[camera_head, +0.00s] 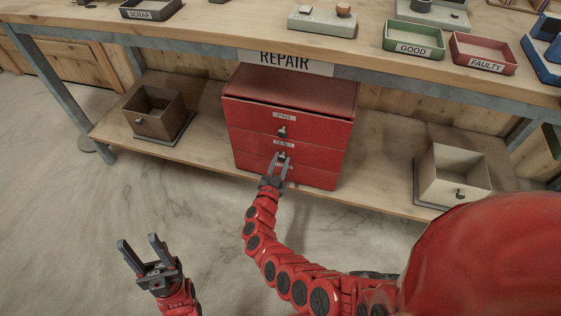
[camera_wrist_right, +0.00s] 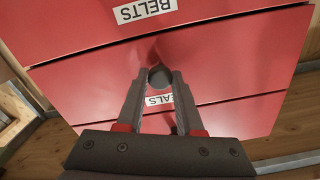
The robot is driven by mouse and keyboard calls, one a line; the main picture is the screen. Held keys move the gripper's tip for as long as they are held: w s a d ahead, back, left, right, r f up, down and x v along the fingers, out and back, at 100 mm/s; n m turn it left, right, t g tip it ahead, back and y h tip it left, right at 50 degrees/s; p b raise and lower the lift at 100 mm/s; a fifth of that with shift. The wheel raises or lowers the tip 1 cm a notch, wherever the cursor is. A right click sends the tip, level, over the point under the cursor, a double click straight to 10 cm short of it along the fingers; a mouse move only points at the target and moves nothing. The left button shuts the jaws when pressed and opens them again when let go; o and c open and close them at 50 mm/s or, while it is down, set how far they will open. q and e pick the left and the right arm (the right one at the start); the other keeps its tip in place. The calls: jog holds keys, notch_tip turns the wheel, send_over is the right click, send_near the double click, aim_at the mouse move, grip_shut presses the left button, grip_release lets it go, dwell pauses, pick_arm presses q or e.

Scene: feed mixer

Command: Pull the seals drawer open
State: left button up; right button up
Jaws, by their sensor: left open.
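The red drawer cabinet (camera_head: 247,138) stands on the shelf under the bench. Its labels are hard to read from the head. My right gripper (camera_head: 282,156) is at its front, below the middle label; the top knob (camera_head: 282,131) is free above it. In the right wrist view, a dark round knob (camera_wrist_right: 160,76) lies between the fingertips. The BELTS label (camera_wrist_right: 146,10) is above it, and the partly covered SEALS label (camera_wrist_right: 160,100) shows below it between the fingers. I cannot tell whether the jaws press on the knob. My left gripper (camera_head: 138,243) is open and empty over the floor.
A brown open bin (camera_head: 153,113) stands left of the cabinet and a pale open bin (camera_head: 452,177) right of it, both on the low shelf (camera_head: 385,170). The bench top (camera_head: 225,35) overhangs the cabinet. The floor in front is clear.

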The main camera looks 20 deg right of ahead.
grip_shut()
dwell(1.0)
jog(key=shift+s+a, duration=0.3)
jog(key=shift+s, duration=0.2)
jog(key=p+v, duration=0.4)
jog(key=v, duration=1.9)
jog(key=shift+s+a, duration=0.1)
